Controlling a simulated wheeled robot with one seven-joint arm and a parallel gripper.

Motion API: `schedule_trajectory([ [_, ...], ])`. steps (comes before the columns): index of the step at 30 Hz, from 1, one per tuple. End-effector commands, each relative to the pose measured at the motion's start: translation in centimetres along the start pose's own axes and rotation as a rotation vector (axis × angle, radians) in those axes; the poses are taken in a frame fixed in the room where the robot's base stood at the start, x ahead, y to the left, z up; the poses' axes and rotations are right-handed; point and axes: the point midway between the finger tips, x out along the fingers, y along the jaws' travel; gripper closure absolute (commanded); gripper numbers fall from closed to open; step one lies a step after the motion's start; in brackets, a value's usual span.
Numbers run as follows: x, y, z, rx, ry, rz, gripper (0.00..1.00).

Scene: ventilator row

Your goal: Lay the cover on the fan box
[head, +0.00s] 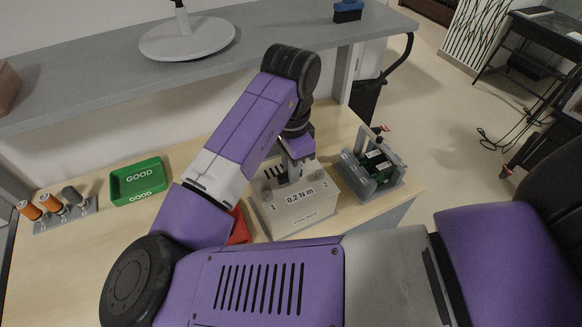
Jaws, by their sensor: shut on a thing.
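The fan box (300,214) is a pale box on the wooden bench, marked "0.2 N·m" with a 1 and a 2 on its front. A grey cover with dark slots (272,173) shows at the top of the box. My gripper (293,168) points down there and is shut on the cover. The fingertips are small in this view, and my wrist hides part of the cover. I cannot tell whether the cover rests on the box or hangs just above it.
A green "GOOD" tray (137,182) and a rack (66,216) of orange and grey tools stand left. A red tray (239,228) is mostly hidden behind my arm. A grey shelf (100,82) overhangs behind.

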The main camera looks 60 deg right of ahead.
Motion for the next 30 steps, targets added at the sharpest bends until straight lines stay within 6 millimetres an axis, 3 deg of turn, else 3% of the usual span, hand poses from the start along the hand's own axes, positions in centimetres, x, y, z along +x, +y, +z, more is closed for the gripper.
schedule_trajectory([
  [12, 0.22, 0.0, 0.0, 0.0, 0.0, 0.0, 1.0],
  [13, 0.22, 0.0, 0.0, 0.0, 0.0, 0.0, 0.84],
  [17, 0.22, 0.0, -0.01, 0.0, 0.0, 0.0, 0.6],
  [30, -0.4, 0.01, -0.02, 0.0, 0.0, 0.0, 0.6],
])
